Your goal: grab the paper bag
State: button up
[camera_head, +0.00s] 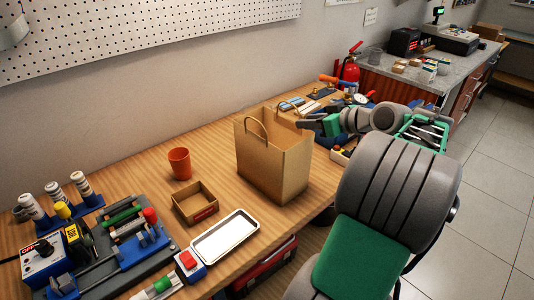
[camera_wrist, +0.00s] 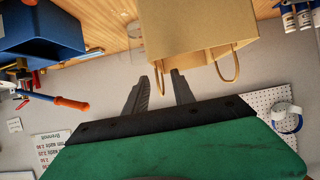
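The brown paper bag (camera_head: 272,165) stands upright and open at the top on the wooden workbench. It has two looped handles at its rim. My gripper (camera_head: 303,124) is beside the bag's upper right edge in the head view, at about rim height. In the wrist view the bag (camera_wrist: 195,30) hangs upside down at the top, with its handles toward the fingers. My gripper's two dark fingers (camera_wrist: 160,84) are spread apart there, and one handle shows close to the gap between them. I see nothing firmly held. Whether a finger touches the bag is unclear.
An orange cup (camera_head: 179,163), a small cardboard box (camera_head: 195,203) and a white tray (camera_head: 224,237) stand left of the bag. Tools crowd the bench's left end. A red fire extinguisher (camera_head: 350,72) and more tools stand behind my arm. A blue bin (camera_wrist: 40,32) shows in the wrist view.

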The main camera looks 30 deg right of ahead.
aim_at(293, 123)
jog(key=x, duration=0.2)
jog(key=p+x, duration=0.1)
jog(key=x, duration=0.2)
jog(key=p+x, duration=0.1)
jog(key=x, duration=0.1)
jog(key=shift+w+d+f, duration=0.15)
jog(key=shift+d+f, duration=0.1)
jog(key=shift+f, duration=0.05)
grip_shut()
dwell(1.0)
